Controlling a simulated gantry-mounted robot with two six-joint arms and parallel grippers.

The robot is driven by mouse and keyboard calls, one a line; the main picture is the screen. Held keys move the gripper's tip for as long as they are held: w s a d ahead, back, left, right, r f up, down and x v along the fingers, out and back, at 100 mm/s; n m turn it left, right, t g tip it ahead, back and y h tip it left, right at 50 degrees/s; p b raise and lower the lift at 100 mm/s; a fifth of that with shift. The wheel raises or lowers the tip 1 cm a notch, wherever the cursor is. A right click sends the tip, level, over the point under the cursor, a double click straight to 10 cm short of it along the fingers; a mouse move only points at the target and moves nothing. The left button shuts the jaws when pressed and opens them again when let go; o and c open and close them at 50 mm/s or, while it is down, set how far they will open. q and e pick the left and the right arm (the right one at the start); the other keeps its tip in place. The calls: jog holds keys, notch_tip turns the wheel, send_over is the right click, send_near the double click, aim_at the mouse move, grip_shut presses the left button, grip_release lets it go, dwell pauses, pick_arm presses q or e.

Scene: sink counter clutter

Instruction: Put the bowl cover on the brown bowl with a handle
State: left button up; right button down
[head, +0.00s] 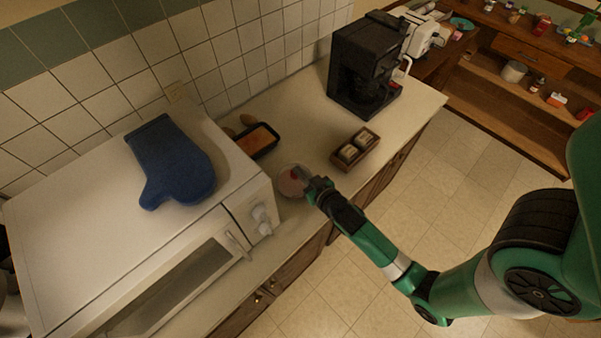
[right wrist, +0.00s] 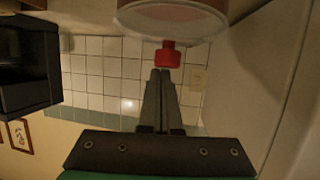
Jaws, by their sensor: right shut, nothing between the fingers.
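The bowl cover (head: 290,181) is a clear, round piece, pinkish in the head view, on the counter beside the microwave's right side. In the right wrist view the cover (right wrist: 172,20) fills the top edge, with a red knob (right wrist: 168,54) pointing towards my fingers. My right gripper (head: 310,188) is at the cover's right edge in the head view. In the right wrist view its fingers (right wrist: 161,74) are shut and empty, with the tips close to the knob; I cannot tell whether they touch. I cannot clearly make out the brown bowl with a handle. My left gripper is not in view.
A white microwave (head: 100,210) with a blue oven mitt (head: 172,165) stands at left. A dark rectangular dish (head: 258,140), a small wooden box (head: 355,149) and a black coffee maker (head: 362,68) are on the counter. Bare counter (head: 305,120) lies between them.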

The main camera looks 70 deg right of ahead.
jog(key=shift+f, duration=0.45)
jog(key=shift+s+r+p, duration=0.1)
jog(key=shift+r+p, duration=0.7)
jog(key=shift+r, duration=0.05)
